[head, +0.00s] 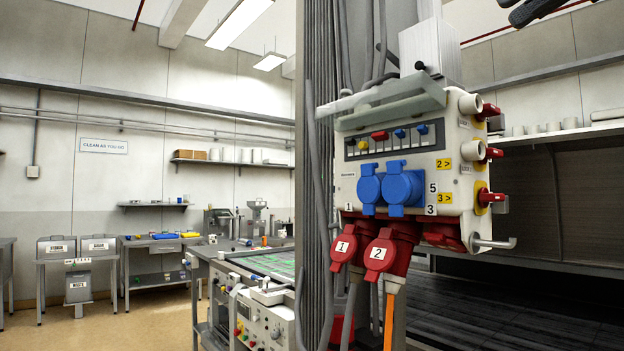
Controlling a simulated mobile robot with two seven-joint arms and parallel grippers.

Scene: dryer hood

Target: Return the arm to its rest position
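No arm is clearly visible in the head view. A dark, rounded piece (528,12) is cut off by the top edge at the right. It may be part of my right arm or gripper, but I cannot tell, and no finger opening shows. My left gripper is not in view.
A grey ribbed column (316,60) with cables stands left of the box. A control bench (262,310) with knobs is lower left of it. A dark slatted surface (500,300) lies at the right. Tables and bins line the far left wall, with open floor (120,330) before them.

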